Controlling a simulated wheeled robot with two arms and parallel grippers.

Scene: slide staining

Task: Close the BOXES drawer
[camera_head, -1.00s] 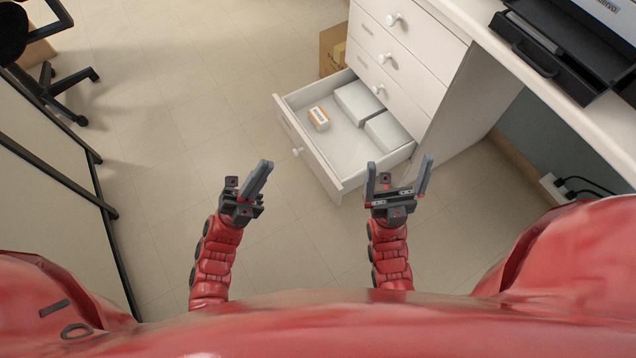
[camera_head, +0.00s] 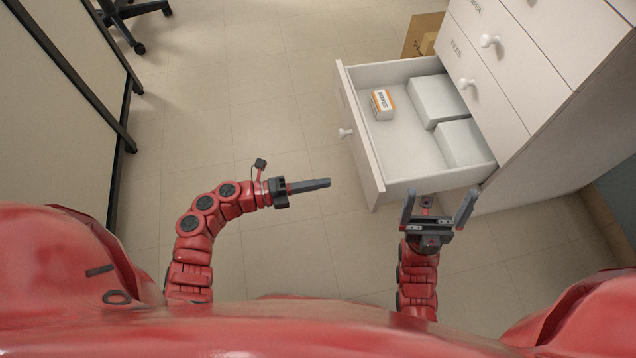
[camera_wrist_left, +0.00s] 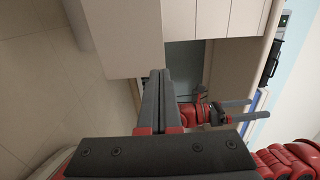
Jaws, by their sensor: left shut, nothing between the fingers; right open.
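The bottom drawer (camera_head: 363,135) of the white cabinet stands pulled out in the head view. Its front faces left and carries a round white knob (camera_head: 345,133). Inside are a small orange-and-white box (camera_head: 382,104) and two larger white boxes (camera_head: 438,100) (camera_head: 463,143). My left gripper (camera_head: 328,183) is shut and empty, pointing right, left of the drawer front's near end and apart from it. My right gripper (camera_head: 438,205) is open and empty at the drawer's near side. In the left wrist view, the left fingers (camera_wrist_left: 158,75) lie together; the right gripper (camera_wrist_left: 250,108) shows beyond them.
The upper drawers of the cabinet (camera_head: 555,120) are shut. A cardboard box (camera_head: 422,35) stands on the floor behind it. A pale panel with a dark frame (camera_head: 60,80) and a chair base (camera_head: 138,25) are at the left. The floor between is clear.

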